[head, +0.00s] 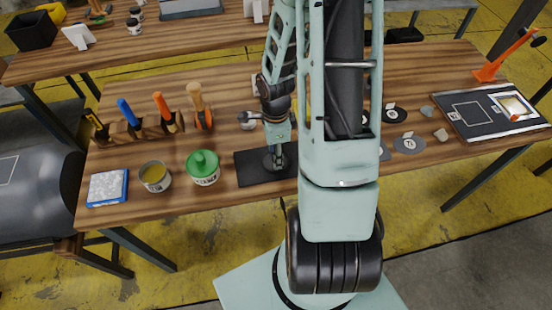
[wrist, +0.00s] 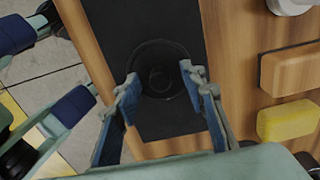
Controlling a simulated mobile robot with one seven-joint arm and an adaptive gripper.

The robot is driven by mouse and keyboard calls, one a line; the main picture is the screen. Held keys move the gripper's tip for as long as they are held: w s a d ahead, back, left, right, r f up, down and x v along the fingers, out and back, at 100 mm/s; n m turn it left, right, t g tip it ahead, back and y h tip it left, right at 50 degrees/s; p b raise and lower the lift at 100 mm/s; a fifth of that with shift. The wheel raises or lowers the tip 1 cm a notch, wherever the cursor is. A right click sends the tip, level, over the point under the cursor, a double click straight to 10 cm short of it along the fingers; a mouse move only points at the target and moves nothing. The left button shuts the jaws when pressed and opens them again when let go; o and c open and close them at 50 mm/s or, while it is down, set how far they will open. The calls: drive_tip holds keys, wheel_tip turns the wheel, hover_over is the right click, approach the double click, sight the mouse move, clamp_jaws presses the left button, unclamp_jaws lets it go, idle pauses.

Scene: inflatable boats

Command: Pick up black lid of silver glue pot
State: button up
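The black lid (wrist: 160,82) is a round dark disc lying on a black mat (wrist: 150,30). In the wrist view it sits between and just beyond my fingertips. My gripper (wrist: 160,79) is open, with its two fingers apart on either side of the lid; I cannot tell whether they touch it. In the head view my gripper (head: 275,160) points down over the black mat (head: 248,172) and partly hides the lid. An open silver pot (head: 155,178) with yellowish contents stands to the left on the bench.
A green-lidded pot (head: 203,168) stands between the open pot and the mat. A blue-edged box (head: 107,187) lies at the bench's left end. A rack with upright tools (head: 140,129) stands behind. A yellow sponge (wrist: 287,121) and a wooden block (wrist: 290,71) lie right of the mat.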

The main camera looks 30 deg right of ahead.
drive_tip(key=c, duration=0.9)
drive_tip(key=shift+r, duration=0.15)
